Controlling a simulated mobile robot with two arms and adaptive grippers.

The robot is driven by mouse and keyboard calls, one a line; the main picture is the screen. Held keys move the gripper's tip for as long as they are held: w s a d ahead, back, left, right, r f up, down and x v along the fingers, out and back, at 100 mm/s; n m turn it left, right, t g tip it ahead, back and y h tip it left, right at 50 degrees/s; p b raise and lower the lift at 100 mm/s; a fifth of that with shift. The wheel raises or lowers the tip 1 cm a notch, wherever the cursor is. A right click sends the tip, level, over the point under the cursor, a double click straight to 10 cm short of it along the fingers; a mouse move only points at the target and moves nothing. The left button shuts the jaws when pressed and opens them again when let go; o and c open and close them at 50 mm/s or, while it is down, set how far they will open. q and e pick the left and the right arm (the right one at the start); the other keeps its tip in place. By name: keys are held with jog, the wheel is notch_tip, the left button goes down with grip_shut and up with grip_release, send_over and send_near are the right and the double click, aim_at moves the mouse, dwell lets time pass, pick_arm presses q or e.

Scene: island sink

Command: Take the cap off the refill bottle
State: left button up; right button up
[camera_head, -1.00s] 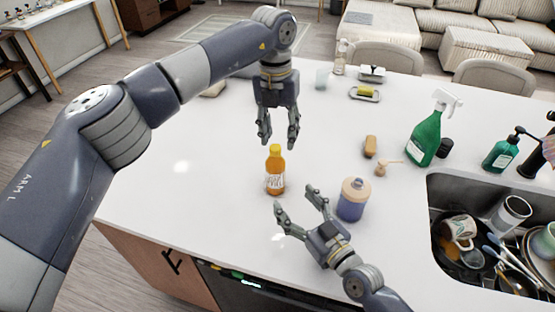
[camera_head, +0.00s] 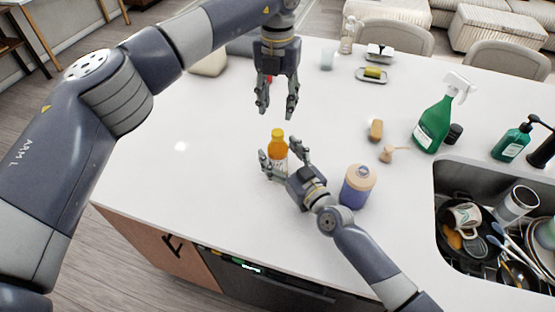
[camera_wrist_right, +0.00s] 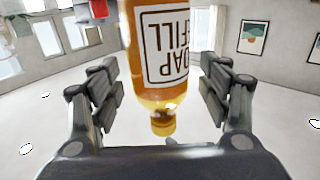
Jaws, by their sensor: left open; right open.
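The refill bottle (camera_head: 279,149), amber with a white label, stands upright on the white counter. Its yellow cap (camera_head: 278,133) is on its top. My right gripper (camera_head: 281,154) is open, with one finger on each side of the bottle's body; in the head view I cannot tell whether they touch it. In the right wrist view the bottle (camera_wrist_right: 165,50) appears upside down between the open fingers, with its cap (camera_wrist_right: 163,123) near the palm side. My left gripper (camera_head: 277,106) is open and empty, pointing down above and behind the bottle.
A green spray bottle (camera_head: 437,123), a brush (camera_head: 375,130) and a wooden piece (camera_head: 388,154) are further right. The sink (camera_head: 470,176) is full of dishes. The counter's left is clear.

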jog(key=shift+w+a, duration=0.3)
jog(key=shift+w, duration=0.25)
